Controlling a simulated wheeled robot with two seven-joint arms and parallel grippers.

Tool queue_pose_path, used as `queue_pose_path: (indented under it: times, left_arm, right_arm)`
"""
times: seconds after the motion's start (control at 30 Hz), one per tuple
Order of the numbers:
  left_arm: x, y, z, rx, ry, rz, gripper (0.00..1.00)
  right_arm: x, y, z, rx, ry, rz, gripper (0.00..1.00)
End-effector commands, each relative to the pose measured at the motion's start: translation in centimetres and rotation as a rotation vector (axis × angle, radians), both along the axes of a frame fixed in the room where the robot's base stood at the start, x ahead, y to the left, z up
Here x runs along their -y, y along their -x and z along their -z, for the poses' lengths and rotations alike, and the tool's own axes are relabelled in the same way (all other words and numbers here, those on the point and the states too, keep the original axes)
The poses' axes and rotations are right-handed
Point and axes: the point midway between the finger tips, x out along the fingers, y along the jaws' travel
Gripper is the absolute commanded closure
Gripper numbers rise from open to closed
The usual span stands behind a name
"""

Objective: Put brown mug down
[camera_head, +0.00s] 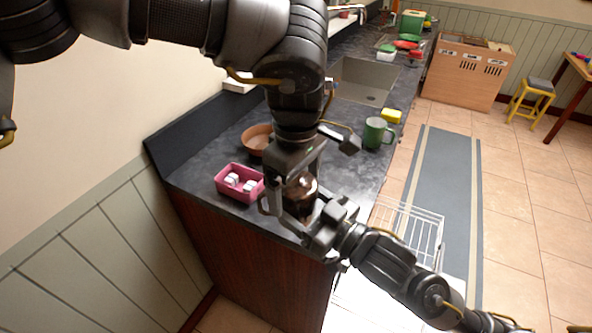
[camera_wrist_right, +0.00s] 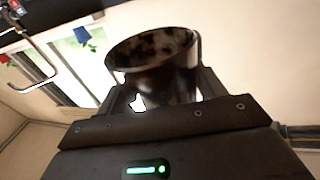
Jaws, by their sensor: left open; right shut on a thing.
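The dark brown mug (camera_head: 303,187) is between my two grippers, over the near end of the counter in the head view. My right gripper (camera_head: 314,213) is shut on it. In the right wrist view the mug (camera_wrist_right: 155,70) sits between the jaws, its rim showing at the top. I cannot tell whether its base touches the counter. My left gripper (camera_head: 287,190) is open, pointing down close beside the mug, and partly hides it. The dark grey countertop (camera_head: 215,152) runs away from me toward the sink.
A pink tray (camera_head: 236,196) with small white items stands left of the mug. A terracotta bowl (camera_head: 256,138) is behind it. A green mug (camera_head: 375,132) and a yellow sponge (camera_head: 391,116) are near the right edge. A wire rack (camera_head: 420,222) juts out below the counter.

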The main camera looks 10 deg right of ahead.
Motion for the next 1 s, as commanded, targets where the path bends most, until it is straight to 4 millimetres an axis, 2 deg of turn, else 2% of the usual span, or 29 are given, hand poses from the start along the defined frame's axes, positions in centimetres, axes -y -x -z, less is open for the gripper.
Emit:
queue_pose_path:
  times: [0.27, 0.7, 0.73, 0.9, 1.0]
  left_arm:
    - [-0.01, -0.01, 0.13, 0.0, 0.0, 0.0, 0.06]
    - [0.0, -0.03, 0.1, 0.001, 0.001, 0.0, 0.64]
    - [0.01, -0.04, 0.05, 0.001, 0.001, -0.001, 0.64]
    - [0.0, -0.04, 0.05, 0.001, 0.001, -0.001, 0.64]
    - [0.0, -0.04, 0.05, 0.001, 0.001, -0.001, 0.64]
  right_arm:
    - [0.0, 0.01, -0.09, 0.002, -0.001, 0.0, 0.51]
    - [0.0, 0.01, -0.08, 0.002, -0.001, 0.0, 0.51]
    - [0.0, 0.01, -0.09, 0.002, -0.001, 0.0, 0.28]
    - [0.0, 0.01, -0.07, 0.001, -0.001, 0.0, 0.06]
    - [-0.01, 0.01, -0.05, 0.001, -0.001, 0.0, 0.05]
